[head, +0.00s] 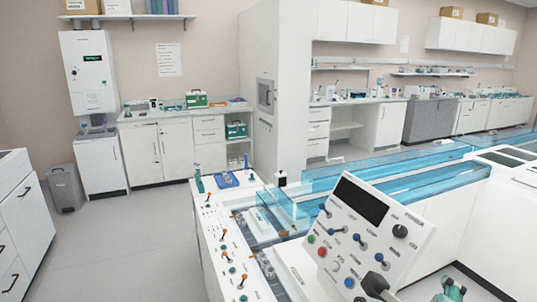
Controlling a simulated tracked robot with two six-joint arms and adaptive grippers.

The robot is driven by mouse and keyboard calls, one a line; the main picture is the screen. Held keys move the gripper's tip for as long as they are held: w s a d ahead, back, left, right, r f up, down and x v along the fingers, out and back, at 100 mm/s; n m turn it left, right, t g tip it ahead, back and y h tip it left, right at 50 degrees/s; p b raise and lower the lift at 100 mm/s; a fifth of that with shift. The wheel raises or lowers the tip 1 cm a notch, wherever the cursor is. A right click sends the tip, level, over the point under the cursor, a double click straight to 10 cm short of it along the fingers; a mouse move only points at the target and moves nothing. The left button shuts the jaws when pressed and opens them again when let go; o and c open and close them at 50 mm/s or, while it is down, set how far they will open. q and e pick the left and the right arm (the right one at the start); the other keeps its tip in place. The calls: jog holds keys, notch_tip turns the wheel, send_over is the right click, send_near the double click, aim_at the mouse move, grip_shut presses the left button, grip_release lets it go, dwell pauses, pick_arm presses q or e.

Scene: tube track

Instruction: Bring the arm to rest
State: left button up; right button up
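The blue see-through track (400,187) runs from the middle of the head view toward the right edge. A sloped white control panel (398,215) with a dark screen (360,200), knobs and coloured buttons stands in front of it. A teal and grey shape (447,290) is cut off by the bottom edge, also unclear.
A white console (215,240) with several orange-tipped levers lies left of the track. A grey bin (65,188) stands by the left wall. White drawers (22,225) are at the far left. The grey floor (120,245) between drawers and console is clear.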

jog(key=w+d+f+n+g+h, duration=0.1)
jog(key=w+d+f+n+g, duration=0.15)
jog(key=f, duration=1.05)
jog(key=w+d+f+n+g, duration=0.2)
jog(key=w+d+f+n, duration=0.2)
jog(key=f, duration=0.8)
notch_tip(320, 180, down, 12)
jog(key=s+a+n+y, duration=0.1)
jog(key=a+n+y, duration=0.15)
jog(key=n, duration=0.25)
jog(key=s+a+f+n+g+y, duration=0.2)
jog(key=s+a+f+n+y, duration=0.4)
jog(key=s+a+f+n, duration=0.45)
jog(key=s+a+f+n+g+y, duration=0.2)
jog(key=s+a+n+g+y, duration=0.1)
jog(key=a, duration=0.3)
jog(key=shift+s+n+y, duration=0.4)
jog(key=shift+s+y, duration=0.05)
jog(key=shift+s, duration=0.45)
jog(key=shift+a, duration=0.1)
jog(key=c, duration=0.3)
